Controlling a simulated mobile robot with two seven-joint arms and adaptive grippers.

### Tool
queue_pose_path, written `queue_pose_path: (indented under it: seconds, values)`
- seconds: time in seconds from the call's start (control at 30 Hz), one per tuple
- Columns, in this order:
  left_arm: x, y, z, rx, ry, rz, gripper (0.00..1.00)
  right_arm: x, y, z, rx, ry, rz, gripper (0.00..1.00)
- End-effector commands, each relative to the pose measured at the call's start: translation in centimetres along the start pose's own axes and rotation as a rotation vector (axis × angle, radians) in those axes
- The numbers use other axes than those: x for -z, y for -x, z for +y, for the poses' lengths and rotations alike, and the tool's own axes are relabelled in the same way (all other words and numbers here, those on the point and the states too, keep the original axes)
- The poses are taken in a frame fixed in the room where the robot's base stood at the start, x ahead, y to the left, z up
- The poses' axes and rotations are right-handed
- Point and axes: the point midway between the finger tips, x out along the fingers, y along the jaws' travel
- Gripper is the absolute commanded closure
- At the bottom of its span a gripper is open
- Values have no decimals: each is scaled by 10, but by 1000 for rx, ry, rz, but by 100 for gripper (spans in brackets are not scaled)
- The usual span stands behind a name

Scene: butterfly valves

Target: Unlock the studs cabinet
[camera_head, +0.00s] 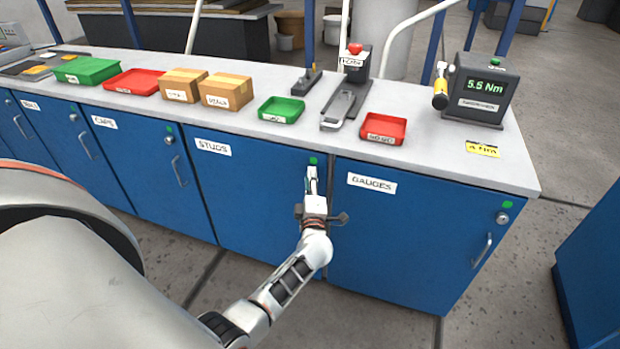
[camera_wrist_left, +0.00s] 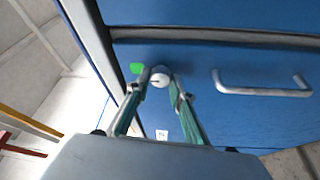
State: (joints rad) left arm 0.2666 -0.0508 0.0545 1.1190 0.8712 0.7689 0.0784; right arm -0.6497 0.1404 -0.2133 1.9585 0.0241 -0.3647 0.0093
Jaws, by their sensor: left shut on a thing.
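The studs cabinet (camera_head: 255,195) is the blue door with the "STUDS" label (camera_head: 213,147), left of the gauges cabinet. A green marker (camera_head: 314,161) sits at its upper right corner; it also shows in the left wrist view (camera_wrist_left: 137,68). My left gripper (camera_head: 312,178) is at that corner, just below the marker. In the left wrist view its fingertips (camera_wrist_left: 160,80) are closed on the round, silvery lock piece (camera_wrist_left: 160,77). I cannot tell whether a key is in it. The door's handle (camera_wrist_left: 262,88) is beside it, apart from the fingers. The door looks shut. My right gripper is not in view.
The gauges cabinet (camera_head: 400,240) stands to the right, with its own lock (camera_head: 502,218) and handle (camera_head: 482,250). The worktop above holds green and red trays (camera_head: 384,128), boxes (camera_head: 227,92) and a torque display (camera_head: 482,88). The floor before the cabinets is clear.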

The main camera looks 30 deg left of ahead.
Motion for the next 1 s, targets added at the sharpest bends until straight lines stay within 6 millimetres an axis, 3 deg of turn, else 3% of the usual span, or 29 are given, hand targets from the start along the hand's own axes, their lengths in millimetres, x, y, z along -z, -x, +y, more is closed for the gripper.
queue_pose_path:
  seconds: [0.43,0.47,0.5,0.87,1.0]
  values:
    - [0,0,0,3,9,0,99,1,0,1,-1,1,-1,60]
    - [0,0,0,3,9,0,70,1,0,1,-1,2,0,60]
    - [0,0,0,3,9,0,61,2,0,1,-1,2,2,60]
    - [0,1,0,3,8,0,61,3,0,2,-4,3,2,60]
    - [-1,14,-2,5,9,-1,61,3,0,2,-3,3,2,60]
